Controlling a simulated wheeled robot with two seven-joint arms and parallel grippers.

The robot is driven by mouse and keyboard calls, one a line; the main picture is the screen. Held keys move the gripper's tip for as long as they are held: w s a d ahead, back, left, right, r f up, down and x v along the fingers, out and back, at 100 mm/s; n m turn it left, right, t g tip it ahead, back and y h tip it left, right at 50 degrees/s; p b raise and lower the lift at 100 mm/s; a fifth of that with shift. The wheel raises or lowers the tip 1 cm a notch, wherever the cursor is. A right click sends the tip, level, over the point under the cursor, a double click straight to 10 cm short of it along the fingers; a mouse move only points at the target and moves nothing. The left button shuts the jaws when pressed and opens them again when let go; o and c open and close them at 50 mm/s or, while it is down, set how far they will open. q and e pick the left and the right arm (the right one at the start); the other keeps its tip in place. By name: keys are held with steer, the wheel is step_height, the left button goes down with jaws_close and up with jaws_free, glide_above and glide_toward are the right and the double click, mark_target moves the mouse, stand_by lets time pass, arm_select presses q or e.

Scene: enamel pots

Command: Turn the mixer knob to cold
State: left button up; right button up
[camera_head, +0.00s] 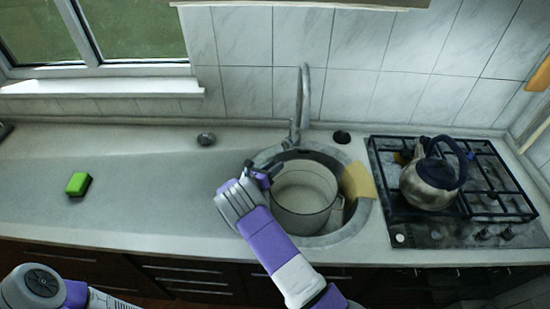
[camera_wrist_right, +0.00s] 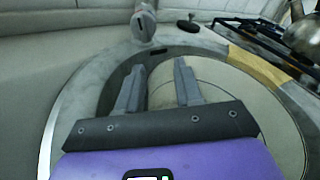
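The grey mixer tap (camera_head: 304,95) stands behind the round sink, with its spout arching up. Its knob seems to be at the tap's base (camera_head: 292,138), but it is too small to read its setting. The tap's base also shows in the wrist view (camera_wrist_right: 145,22). My right gripper (camera_head: 268,170) is over the left part of the sink, in front of the tap and apart from it. In the wrist view its two fingers (camera_wrist_right: 158,82) are spread with nothing between them. Part of my left arm shows at the lower left; its gripper is out of view.
A white pot (camera_head: 304,190) sits in the sink (camera_head: 340,238), close to my right gripper. A tan board (camera_head: 357,182) lies at the sink's right rim. A kettle (camera_head: 428,188) stands on the gas hob (camera_head: 400,226).

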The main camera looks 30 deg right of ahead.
mark_target(286, 144)
steer(key=shift+w+a+r+n+t+h+b, duration=0.1)
steer(key=shift+w+a+n+t+h+b, duration=0.15)
steer(key=shift+w, duration=0.25)
steer(key=shift+w+a+r+n+t+h+b, duration=0.1)
steer(key=shift+w+t+b, duration=0.25)
steer(key=shift+w, duration=0.1)
steer(key=shift+w+d, duration=0.1)
steer(key=shift+w, duration=0.2)
arm_select(q)
steer(key=shift+w+f+b, duration=0.15)
steer(key=shift+w+f, duration=0.05)
steer(key=shift+f, duration=0.5)
steer(key=shift+w+f+b, duration=0.15)
steer(key=shift+f, duration=0.5)
arm_select(e)
steer(key=x, duration=0.7)
steer(key=shift+r, duration=0.15)
steer(key=shift+d, duration=0.1)
jaws_close()
